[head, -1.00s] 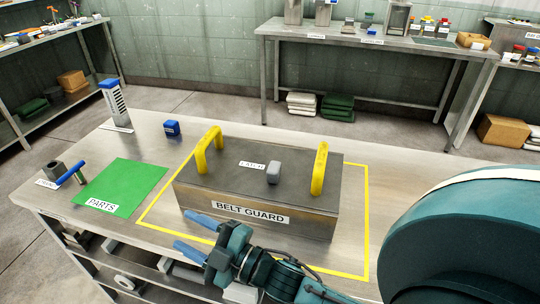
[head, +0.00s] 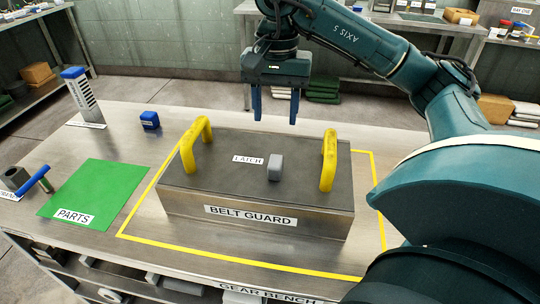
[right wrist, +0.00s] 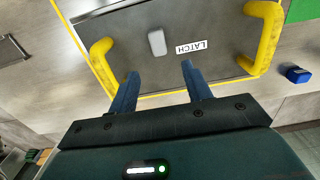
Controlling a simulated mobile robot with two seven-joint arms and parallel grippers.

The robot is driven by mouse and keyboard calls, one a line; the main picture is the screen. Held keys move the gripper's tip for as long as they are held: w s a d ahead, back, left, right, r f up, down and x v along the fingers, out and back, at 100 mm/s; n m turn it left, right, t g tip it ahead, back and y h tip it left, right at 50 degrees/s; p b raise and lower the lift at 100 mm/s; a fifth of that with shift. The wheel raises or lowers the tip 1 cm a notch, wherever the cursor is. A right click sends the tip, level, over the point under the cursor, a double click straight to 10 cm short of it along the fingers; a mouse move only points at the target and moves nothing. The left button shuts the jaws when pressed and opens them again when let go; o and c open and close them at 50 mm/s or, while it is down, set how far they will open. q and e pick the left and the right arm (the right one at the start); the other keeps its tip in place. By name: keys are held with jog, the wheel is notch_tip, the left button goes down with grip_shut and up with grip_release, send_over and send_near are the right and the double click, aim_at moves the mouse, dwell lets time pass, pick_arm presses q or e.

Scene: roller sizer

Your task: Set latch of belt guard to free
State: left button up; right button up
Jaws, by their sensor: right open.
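The belt guard (head: 225,196) is a dark-topped metal box with two yellow handles, inside a yellow outline on the bench. Its latch (head: 275,167) is a small grey block on the lid, right of the LATCH label (head: 249,160). The latch also shows in the right wrist view (right wrist: 157,42). My right gripper (head: 274,120) hangs fingers down above the far edge of the guard, behind the latch. Its blue fingers (right wrist: 158,82) are apart with nothing between them. The latch lies ahead of them, apart. My left gripper is not in view.
A green parts mat (head: 92,190) lies left of the guard. A blue block (head: 150,120), an upright blue-topped holder (head: 84,95) and a crank with a blue handle (head: 32,180) stand on the bench. The yellow handles (head: 329,160) rise beside the latch.

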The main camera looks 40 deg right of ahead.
jog(key=b, duration=0.3)
send_over(276, 158)
notch_tip(276, 158, down, 5)
jog(key=shift+s+f, duration=0.1)
jog(key=shift+f, duration=0.1)
notch_tip(276, 158, down, 7)
jog(key=shift+r, duration=0.2)
jog(key=shift+f, duration=0.45)
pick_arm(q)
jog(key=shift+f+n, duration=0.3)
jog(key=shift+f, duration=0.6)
pick_arm(e)
grip_shut()
